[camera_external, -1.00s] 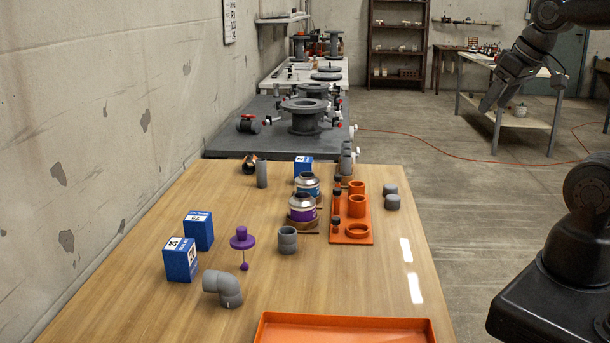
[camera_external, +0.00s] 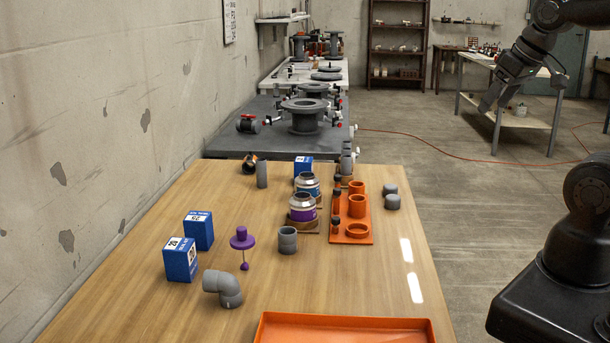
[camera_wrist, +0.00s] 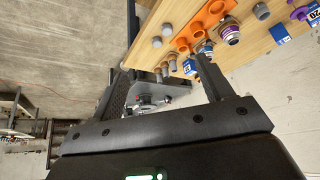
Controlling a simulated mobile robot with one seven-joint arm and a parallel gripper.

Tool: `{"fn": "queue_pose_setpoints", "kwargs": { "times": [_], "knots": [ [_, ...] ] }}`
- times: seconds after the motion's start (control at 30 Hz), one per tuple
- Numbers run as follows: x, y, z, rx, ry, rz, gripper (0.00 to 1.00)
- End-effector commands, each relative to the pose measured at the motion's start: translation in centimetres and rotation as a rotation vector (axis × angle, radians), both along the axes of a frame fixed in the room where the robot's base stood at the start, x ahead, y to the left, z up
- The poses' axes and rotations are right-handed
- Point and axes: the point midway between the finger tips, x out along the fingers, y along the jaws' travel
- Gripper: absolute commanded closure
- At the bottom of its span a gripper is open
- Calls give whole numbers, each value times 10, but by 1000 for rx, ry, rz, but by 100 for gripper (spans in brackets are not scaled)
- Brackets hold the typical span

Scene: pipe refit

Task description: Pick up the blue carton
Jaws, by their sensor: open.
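Three blue cartons with white labelled tops are on the wooden table. One blue carton (camera_external: 180,262) is at the left, a second blue carton (camera_external: 198,232) is just behind it, and a third blue carton (camera_external: 303,168) is at the table's far end. The wrist view shows a blue carton (camera_wrist: 279,34) at the upper right and part of another blue carton (camera_wrist: 312,14) at the edge. My gripper (camera_external: 489,103) is up at the right, away from the table and all cartons. In the wrist view my gripper (camera_wrist: 160,78) has its fingers apart with nothing held between them.
The wooden table (camera_external: 130,300) also bears an orange tray (camera_external: 345,322), a grey elbow pipe (camera_external: 223,288), a purple piece (camera_external: 242,240), a grey coupling (camera_external: 287,240), purple- and blue-banded cans, and an orange rack (camera_external: 352,239). A grey bench (camera_external: 240,142) with flanges stands behind.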

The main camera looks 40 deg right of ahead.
Motion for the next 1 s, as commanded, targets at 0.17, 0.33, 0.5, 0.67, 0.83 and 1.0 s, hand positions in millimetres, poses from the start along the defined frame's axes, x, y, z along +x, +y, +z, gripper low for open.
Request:
{"fn": "queue_pose_setpoints", "kwargs": {
  "times": [0.17, 0.33, 0.5, 0.67, 0.83, 1.0],
  "knots": [
    [8, 0, 5, -21, 6, 28, 27],
    [43, 2, 21, -117, 38, 169, 27],
    [96, 6, 37, -247, 82, 372, 27],
    [148, 13, 45, -360, 124, 568, 27],
    [205, 23, 43, -468, 169, 781, 27],
    [263, 35, 31, -565, 212, 994, 27]
  ]
}}
